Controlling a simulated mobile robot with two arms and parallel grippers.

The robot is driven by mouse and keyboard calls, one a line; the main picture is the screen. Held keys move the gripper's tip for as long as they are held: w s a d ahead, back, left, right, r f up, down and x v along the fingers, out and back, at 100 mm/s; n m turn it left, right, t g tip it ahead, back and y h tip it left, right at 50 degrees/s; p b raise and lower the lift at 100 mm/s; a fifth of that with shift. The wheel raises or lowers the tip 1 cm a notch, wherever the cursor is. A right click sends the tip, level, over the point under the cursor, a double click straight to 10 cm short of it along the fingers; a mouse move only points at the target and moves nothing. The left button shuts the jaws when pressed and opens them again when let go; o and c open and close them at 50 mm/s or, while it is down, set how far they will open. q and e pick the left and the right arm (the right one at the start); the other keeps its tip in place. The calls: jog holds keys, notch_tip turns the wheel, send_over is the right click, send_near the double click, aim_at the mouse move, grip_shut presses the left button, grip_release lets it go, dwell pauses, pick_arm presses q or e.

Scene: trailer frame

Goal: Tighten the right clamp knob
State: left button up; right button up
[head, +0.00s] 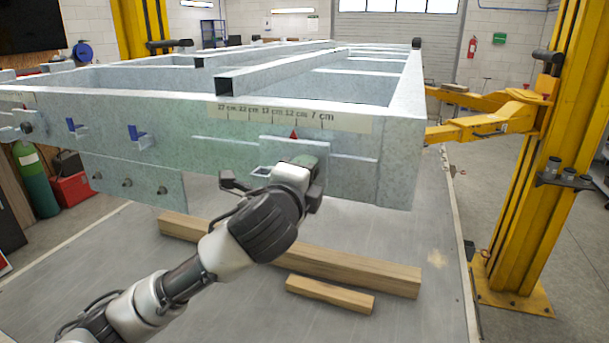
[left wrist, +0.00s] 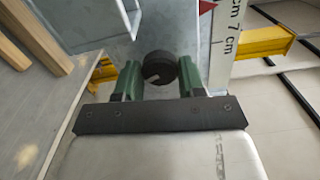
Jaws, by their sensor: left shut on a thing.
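The right clamp knob (left wrist: 159,68) is a round black knob with a light mark on its face. It sits between the green fingers of my left gripper (left wrist: 157,80) in the left wrist view, and the gripper is shut on it. In the head view my left gripper (head: 300,165) is at the front beam of the trailer frame (head: 400,135) and hides the knob. A red pointer (head: 294,134) stands just above, near the 12 cm mark of the printed scale (head: 345,121). The pointer also shows in the left wrist view (left wrist: 206,6). My right gripper is not in view.
Another dark knob (head: 27,128) shows on the beam's far left. Blue brackets (head: 138,133) stick out from the beam. Wooden blocks (head: 350,266) lie on the grey surface below. A yellow lift post (head: 535,190) and arm (head: 480,125) stand at right.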

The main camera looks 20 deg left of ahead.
pick_arm(q)
jog(key=shift+f+m, duration=0.15)
jog(key=shift+m, duration=1.75)
jog(key=o, duration=0.9)
jog(key=shift+o, duration=0.2)
jog(key=s+b, duration=0.4)
jog(key=s, duration=0.7)
jog(key=shift+a, duration=0.15)
